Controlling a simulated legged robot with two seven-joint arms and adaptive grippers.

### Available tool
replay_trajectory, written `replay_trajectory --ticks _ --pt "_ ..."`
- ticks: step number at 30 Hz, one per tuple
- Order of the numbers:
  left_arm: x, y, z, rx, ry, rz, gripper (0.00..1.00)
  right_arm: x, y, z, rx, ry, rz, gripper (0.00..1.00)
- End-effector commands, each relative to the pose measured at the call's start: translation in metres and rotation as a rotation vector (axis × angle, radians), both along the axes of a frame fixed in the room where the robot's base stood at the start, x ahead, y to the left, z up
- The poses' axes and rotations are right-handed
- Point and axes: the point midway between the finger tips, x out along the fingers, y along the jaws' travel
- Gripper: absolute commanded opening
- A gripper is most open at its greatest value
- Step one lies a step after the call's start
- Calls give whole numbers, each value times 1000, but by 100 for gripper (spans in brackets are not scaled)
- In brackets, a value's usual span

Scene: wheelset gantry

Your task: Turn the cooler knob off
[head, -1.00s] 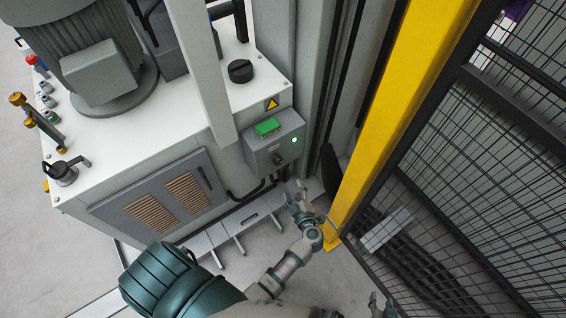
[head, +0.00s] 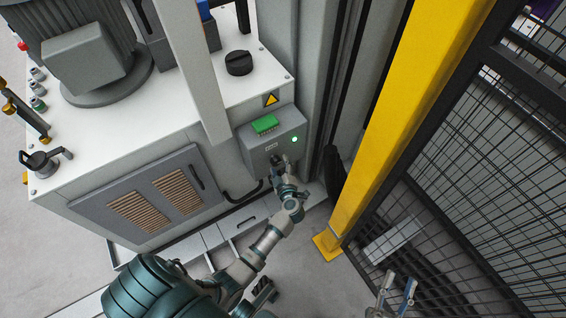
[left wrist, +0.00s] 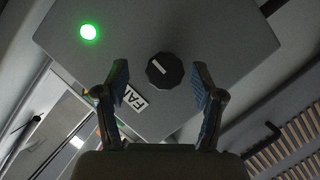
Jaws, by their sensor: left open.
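A grey control box (head: 262,148) is on the side of the white-topped cabinet, with a lit green lamp (head: 295,139). In the left wrist view, its black knob (left wrist: 165,70) has a white pointer line that lies slanted. My left gripper (left wrist: 160,82) is open, with one finger on each side of the knob in that view; I see no contact. In the head view, my left gripper (head: 284,167) is at the box's front and largely hides the knob. My right gripper (head: 398,284) is open and empty at the bottom right.
A yellow post (head: 385,130) and a black mesh fence (head: 490,190) stand to the right. A vented panel (head: 150,195) is left of the box. A black cap (head: 239,63) and a motor (head: 85,55) are on the cabinet top.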

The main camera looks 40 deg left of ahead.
Motion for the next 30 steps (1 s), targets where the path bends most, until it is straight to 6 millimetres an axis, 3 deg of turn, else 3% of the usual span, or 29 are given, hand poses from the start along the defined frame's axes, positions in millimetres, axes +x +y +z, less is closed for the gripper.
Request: replay_trajectory --ticks 5,17,24,30 --pt "7 12 -6 0 2 2 68 -10 1 13 41 -123 -2 40" --pt "11 8 0 9 -1 1 68 -14 -11 19 67 -172 -5 40" --pt "11 14 -3 2 -2 0 10 -13 -6 19 62 -169 -5 40" --pt "11 15 -2 6 -3 3 8 -13 -6 19 63 -169 -5 40"
